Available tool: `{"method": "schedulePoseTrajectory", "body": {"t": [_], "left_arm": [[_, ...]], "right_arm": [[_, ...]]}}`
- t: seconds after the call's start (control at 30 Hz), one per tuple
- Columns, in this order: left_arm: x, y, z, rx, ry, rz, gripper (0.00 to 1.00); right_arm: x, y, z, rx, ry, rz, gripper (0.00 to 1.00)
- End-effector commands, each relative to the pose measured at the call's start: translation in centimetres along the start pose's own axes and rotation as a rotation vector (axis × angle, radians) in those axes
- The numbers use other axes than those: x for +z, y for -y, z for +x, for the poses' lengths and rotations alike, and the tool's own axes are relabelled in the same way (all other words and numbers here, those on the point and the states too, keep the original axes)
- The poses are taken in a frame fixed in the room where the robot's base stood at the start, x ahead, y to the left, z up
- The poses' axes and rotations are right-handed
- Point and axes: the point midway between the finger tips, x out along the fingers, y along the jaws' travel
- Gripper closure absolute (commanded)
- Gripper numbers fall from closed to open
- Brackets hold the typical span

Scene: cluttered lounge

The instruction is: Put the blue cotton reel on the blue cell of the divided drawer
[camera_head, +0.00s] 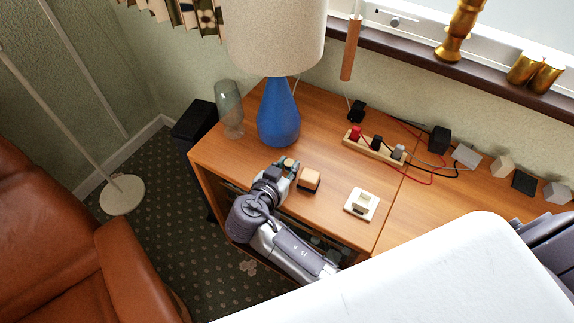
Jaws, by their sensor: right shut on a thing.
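My right gripper (285,170) is shut over the front left part of the wooden cabinet top, near its front edge. A small thing (289,162) with a tan top shows at its fingertips; it is mostly hidden, and I cannot tell whether it is the blue cotton reel. No other blue reel shows. I cannot make out the divided drawer or its blue cell. The open front of the cabinet (197,172) is partly covered by my right arm. My left gripper is not in view.
A blue lamp (278,115) and a glass vase (229,108) stand behind. A strip with plugs (374,147) and cables lies at the back. A brown armchair (130,265) is left.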

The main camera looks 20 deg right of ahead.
Motion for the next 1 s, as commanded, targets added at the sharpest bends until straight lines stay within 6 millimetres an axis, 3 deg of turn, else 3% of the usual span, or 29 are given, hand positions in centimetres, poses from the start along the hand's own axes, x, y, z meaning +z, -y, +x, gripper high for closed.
{"method": "schedulePoseTrajectory", "body": {"t": [0.03,0.07,0.1,0.47,0.9,1.0], "left_arm": [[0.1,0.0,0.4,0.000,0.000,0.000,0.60],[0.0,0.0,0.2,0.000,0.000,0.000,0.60],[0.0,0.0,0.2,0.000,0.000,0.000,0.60],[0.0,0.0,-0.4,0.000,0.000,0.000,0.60],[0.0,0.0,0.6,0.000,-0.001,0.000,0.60],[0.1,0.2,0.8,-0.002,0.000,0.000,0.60]], "right_arm": [[0.4,0.0,0.1,0.000,0.001,0.000,0.93],[0.2,0.0,0.1,0.000,0.001,0.000,0.72],[0.2,0.0,0.1,0.000,0.001,0.000,0.65],[-0.4,0.0,-0.1,0.000,0.000,-0.001,0.65],[0.0,0.0,-6.7,0.000,0.003,0.001,0.65],[-0.5,0.3,-7.2,-0.016,-0.018,-0.012,0.48]]}}
